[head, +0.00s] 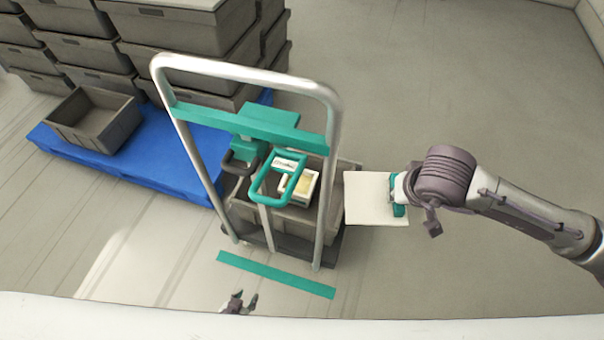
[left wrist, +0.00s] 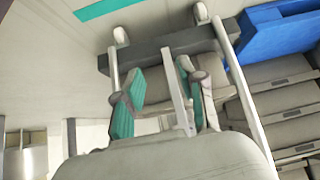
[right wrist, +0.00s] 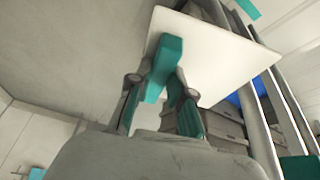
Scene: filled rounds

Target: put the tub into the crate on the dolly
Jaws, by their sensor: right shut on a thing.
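The tub (head: 372,198) shows as a white square face with a teal grip block on its side. My right gripper (head: 398,196) is shut on the teal block. It holds the tub just right of the crate in the head view; the tub's white face (right wrist: 215,65) also fills the upper right wrist view. The grey crate (head: 296,222) sits on the dark dolly (head: 325,250), partly hidden behind the dolly's tall handle. A white box with yellowish contents (head: 302,187) shows inside the crate. My left gripper (head: 238,302) is open and empty, low in front of the dolly.
The dolly's metal handle frame (head: 333,130) with a teal crossbar rises on the near side of the crate. A teal loop (head: 279,178) shows over the crate. A blue pallet (head: 160,168) bears an empty grey crate (head: 93,122) and stacked crates (head: 185,30). Floor at right is clear.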

